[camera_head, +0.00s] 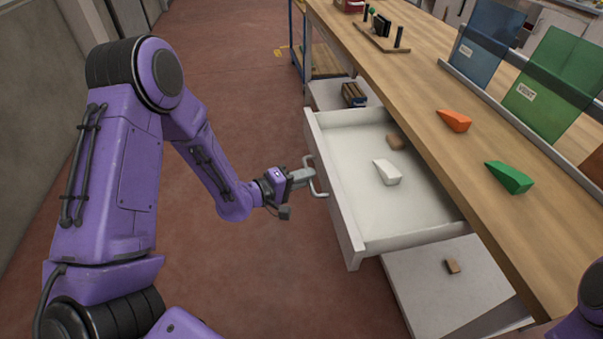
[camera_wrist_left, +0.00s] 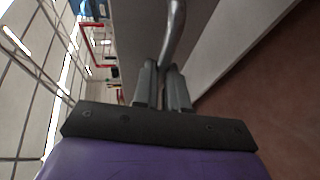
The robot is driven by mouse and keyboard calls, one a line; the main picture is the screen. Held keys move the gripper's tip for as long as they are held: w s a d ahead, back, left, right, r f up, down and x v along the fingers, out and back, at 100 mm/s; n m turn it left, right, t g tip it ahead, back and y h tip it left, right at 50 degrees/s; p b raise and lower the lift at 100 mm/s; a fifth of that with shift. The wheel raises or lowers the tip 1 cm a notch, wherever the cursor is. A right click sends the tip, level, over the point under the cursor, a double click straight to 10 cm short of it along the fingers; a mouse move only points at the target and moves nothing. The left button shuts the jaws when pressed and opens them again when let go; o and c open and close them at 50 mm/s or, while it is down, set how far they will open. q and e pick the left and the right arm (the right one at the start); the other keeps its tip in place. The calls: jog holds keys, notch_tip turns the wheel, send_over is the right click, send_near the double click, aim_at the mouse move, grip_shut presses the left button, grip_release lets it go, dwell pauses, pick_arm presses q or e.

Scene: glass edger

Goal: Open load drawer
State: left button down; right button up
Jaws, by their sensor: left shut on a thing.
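The load drawer (camera_head: 348,238) is a white drawer under the wooden workbench, and it stands pulled well out in the head view. A white wedge-shaped piece (camera_head: 387,172) and a small brown block (camera_head: 396,142) lie inside it. My left gripper (camera_head: 308,176) is shut on the drawer's metal handle (camera_head: 321,190) at the drawer front. In the left wrist view the handle bar (camera_wrist_left: 175,35) runs between the two fingers (camera_wrist_left: 164,90). My right gripper is not in view; only a bit of purple arm shows at the lower right.
The wooden workbench (camera_head: 400,95) carries an orange wedge (camera_head: 455,120), a green wedge (camera_head: 510,177) and upright blue (camera_head: 487,45) and green (camera_head: 553,85) panels. A white lower surface (camera_head: 440,290) holds a small brown block (camera_head: 452,266). The red floor (camera_head: 240,80) left of the drawer is clear.

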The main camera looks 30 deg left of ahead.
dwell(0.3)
pick_arm(q)
jog(key=c, duration=1.2)
grip_release()
jog(key=shift+s, duration=0.1)
jog(key=v, duration=1)
jog(key=shift+s+a, duration=0.1)
jog(key=shift+s, duration=0.15)
